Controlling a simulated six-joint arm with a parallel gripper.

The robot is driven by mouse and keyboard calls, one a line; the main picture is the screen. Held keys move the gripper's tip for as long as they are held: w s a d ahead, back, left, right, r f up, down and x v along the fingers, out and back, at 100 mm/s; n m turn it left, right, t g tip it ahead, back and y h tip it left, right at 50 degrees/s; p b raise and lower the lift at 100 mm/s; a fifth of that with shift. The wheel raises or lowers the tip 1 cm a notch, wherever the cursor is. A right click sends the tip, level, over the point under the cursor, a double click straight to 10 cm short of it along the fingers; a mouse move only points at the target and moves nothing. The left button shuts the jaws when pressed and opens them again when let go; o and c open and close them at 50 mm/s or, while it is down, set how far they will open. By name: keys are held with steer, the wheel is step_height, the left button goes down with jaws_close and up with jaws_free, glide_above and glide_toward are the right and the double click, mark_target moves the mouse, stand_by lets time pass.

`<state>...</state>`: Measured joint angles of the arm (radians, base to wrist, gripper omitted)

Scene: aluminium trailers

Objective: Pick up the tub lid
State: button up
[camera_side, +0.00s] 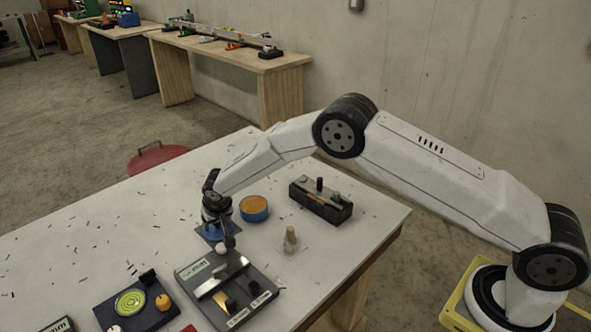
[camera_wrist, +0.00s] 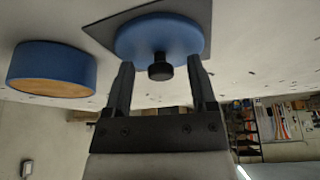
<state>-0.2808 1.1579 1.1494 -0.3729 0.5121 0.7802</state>
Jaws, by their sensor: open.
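The tub lid (camera_wrist: 183,35) is a blue disc with a black knob (camera_wrist: 160,68), lying on a dark square plate (camera_wrist: 103,33) on the table. In the side view the lid (camera_side: 211,231) is partly hidden behind my gripper (camera_side: 226,238). In the wrist view my gripper (camera_wrist: 160,85) is open, with its two fingers on either side of the knob and a gap on each side. The blue tub (camera_wrist: 50,75) with an orange-brown inside stands to the left in the wrist view. In the side view the tub (camera_side: 254,208) is just right of my gripper.
A grey panel with a handle (camera_side: 205,285) lies in front of my gripper. A dark board with yellow round parts (camera_side: 130,302) is at front left. A dark block with knobs (camera_side: 320,199) and a small pale peg (camera_side: 290,239) stand right. The table's left part holds scattered dark bits.

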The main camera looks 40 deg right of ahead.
jaws_close()
steer(key=shift+r, duration=0.1)
stand_by(0.3)
steer(key=shift+r, duration=0.75)
steer(key=s+d+r, duration=0.2)
steer(key=s+r, duration=0.9)
steer(key=s, duration=0.2)
steer(key=shift+s+d+r, duration=0.15)
steer(key=shift+s+d, duration=0.2)
